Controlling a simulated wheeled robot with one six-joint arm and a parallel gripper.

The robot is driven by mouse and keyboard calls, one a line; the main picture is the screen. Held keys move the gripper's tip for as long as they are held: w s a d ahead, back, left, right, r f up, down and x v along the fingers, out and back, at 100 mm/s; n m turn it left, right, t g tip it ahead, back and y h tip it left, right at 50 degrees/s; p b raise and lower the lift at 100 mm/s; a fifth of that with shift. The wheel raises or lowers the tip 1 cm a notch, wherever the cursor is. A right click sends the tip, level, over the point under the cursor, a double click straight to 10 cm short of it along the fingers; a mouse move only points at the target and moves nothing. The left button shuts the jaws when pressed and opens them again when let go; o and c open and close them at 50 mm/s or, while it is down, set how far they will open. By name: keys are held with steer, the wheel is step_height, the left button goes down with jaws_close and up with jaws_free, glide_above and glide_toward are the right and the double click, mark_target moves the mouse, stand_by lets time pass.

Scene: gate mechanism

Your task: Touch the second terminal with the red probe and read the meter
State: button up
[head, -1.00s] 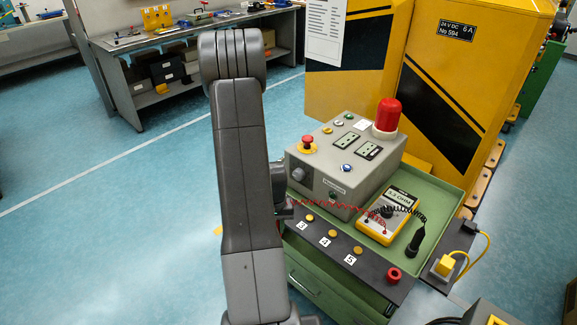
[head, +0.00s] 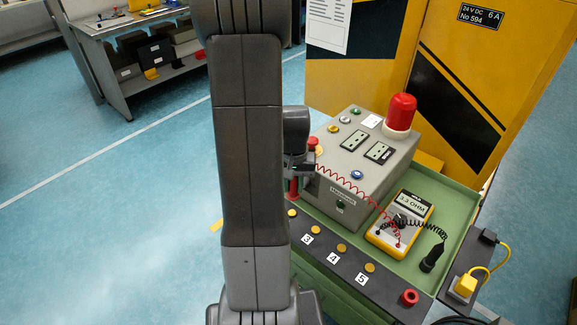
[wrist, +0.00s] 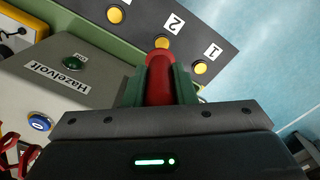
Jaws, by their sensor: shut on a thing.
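My gripper (wrist: 158,88) is shut on the red probe (wrist: 159,75), whose handle shows between the green fingers. In the head view the red probe (head: 294,188) points down above the terminal strip, partly behind my arm. The probe's end lines up with the second terminal (wrist: 162,42), the yellow disc beside label 2 (wrist: 175,23). In the head view the second terminal (head: 292,213) lies just below the probe; I cannot tell if they touch. The yellow meter (head: 400,222) has a display (head: 411,200) that appears to read 3.3 OHM.
A grey control box (head: 362,158) with a red beacon (head: 401,112) stands behind the strip. Terminals 3, 4 and 5 run to the right; terminal 1 (wrist: 199,68) shows in the wrist view. A black probe (head: 433,257) and a red ring (head: 409,297) are at the right.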

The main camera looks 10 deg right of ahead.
mark_target(293, 196)
steer(key=shift+w+f, duration=0.2)
steer(key=shift+w, duration=0.45)
steer(key=shift+s+f+b, duration=0.3)
steer(key=shift+f+b, duration=0.15)
steer(key=shift+b, duration=0.05)
steer(key=shift+w+f+b, duration=0.1)
steer(key=shift+f+b, duration=1.75)
steer(key=shift+f, duration=0.55)
steer(key=shift+f+b, duration=0.35)
steer(key=shift+f, duration=0.05)
steer(key=shift+r, duration=0.1)
steer(key=shift+r+p, duration=1.9)
steer(key=shift+r, duration=0.6)
